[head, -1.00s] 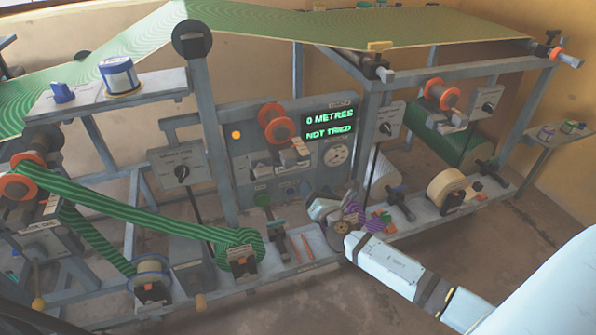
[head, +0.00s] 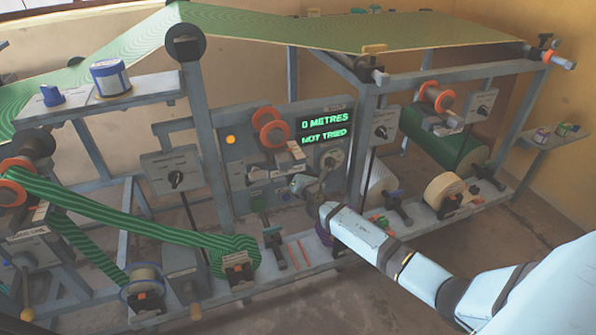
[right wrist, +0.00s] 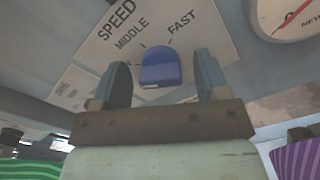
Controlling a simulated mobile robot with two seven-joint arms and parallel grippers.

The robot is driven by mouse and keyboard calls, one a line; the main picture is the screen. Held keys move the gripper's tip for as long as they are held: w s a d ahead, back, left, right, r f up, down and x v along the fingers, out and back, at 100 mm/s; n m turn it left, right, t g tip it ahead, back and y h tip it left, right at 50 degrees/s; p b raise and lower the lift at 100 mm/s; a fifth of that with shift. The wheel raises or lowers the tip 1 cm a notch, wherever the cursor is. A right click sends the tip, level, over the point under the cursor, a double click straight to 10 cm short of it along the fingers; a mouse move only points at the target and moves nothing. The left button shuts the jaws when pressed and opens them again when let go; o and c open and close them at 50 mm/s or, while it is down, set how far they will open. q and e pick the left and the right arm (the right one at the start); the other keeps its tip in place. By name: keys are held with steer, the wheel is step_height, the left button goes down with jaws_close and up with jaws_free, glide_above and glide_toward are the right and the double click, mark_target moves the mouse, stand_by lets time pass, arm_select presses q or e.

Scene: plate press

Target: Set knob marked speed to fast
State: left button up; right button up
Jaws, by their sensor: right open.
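The blue speed knob (right wrist: 160,68) sits on a pale label plate (right wrist: 100,65) marked SPEED, MIDDLE and FAST in the right wrist view. FAST is to the right of MIDDLE; a smaller word at the left is too faint to read. I cannot tell which mark the knob points at. My right gripper (right wrist: 162,76) is open, with one finger on each side of the knob and gaps showing. In the head view my right gripper (head: 298,184) is at the lower part of the grey control panel (head: 237,165); the knob cannot be made out there. My left gripper is out of view.
A round dial (head: 331,159) is above and right of the gripper, under a display (head: 325,130) reading 0 METRES, NOT TRIED. An orange-flanged spool (head: 270,128) is above. Green striped belt (head: 130,215) runs at left. A purple roll (right wrist: 297,160) is close at lower right.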

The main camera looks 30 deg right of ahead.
steer(key=c, duration=0.9)
